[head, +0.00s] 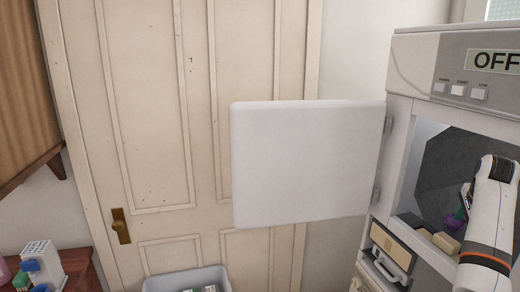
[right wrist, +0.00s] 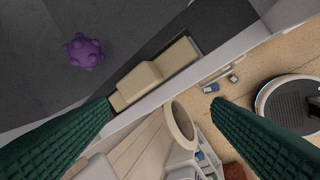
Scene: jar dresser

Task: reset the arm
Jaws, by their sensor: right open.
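My right arm comes in at the right edge of the head view and reaches to the opening of a white machine (head: 408,75). My right gripper (right wrist: 162,102) shows in the right wrist view as two dark green ribbed fingers spread wide, with nothing held between them. A purple knobbly ball (right wrist: 84,52) lies on the dark floor of the chamber, beyond the left finger and apart from it. In the head view the ball (head: 455,220) is partly hidden by my arm. My left gripper is not in view.
The machine's white door (head: 305,160) stands wide open to the left. A cream stepped block (right wrist: 155,72) sits at the chamber's edge close to the fingers. A grey bin (head: 188,280) stands below, and a wooden table (head: 80,270) with small items at lower left.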

